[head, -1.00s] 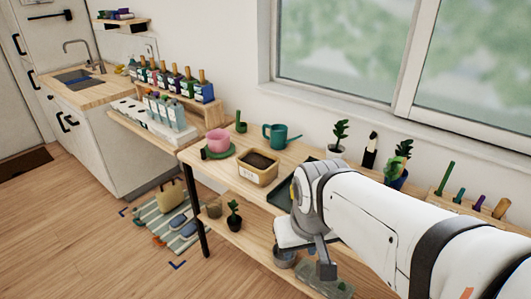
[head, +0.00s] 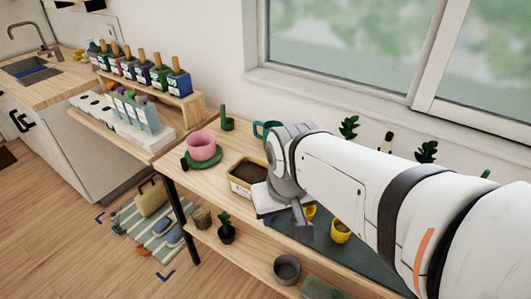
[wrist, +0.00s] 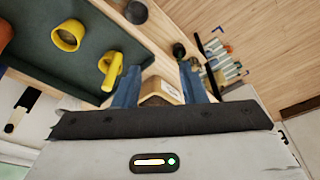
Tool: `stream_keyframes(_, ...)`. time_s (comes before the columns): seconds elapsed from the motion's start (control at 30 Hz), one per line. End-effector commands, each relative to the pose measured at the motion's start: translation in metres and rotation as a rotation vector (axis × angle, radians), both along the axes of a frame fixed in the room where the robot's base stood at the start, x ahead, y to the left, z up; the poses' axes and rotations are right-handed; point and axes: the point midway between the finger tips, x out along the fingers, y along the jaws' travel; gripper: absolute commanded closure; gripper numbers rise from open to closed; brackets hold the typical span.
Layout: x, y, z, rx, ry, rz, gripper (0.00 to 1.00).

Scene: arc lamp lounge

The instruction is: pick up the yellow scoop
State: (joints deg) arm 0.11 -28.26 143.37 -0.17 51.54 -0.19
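The yellow scoop (wrist: 112,70) lies on the dark green tray (wrist: 95,48) in the wrist view, near the tray's edge and just left of my left finger. In the head view a small part of the yellow scoop (head: 311,211) shows beside my gripper, the rest hidden behind it. My gripper (wrist: 158,68) is open, its two blue fingers apart with nothing held between them. In the head view my gripper (head: 292,215) is over the table near the tray's left end, beside the soil box.
A yellow pot (head: 341,231) stands on the tray. The wooden soil box (head: 241,188), a pink pot (head: 202,147) on a green saucer and a teal watering can (head: 264,130) are to the left. Plants stand along the wall under the window. A lower shelf (head: 248,245) runs below.

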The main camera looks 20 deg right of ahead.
Motion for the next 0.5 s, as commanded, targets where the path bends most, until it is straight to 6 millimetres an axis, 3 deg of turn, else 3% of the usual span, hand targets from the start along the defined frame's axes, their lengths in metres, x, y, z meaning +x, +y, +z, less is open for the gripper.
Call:
stream_keyframes(0.17, 0.01, -0.006, -0.001, 0.008, 0.019, -0.048, 0.55)
stream_keyframes(0.37, 0.051, -0.049, -0.016, 0.046, 0.088, -0.248, 0.55)
stream_keyframes(0.5, 0.079, -0.08, -0.036, 0.077, 0.141, -0.43, 0.55)
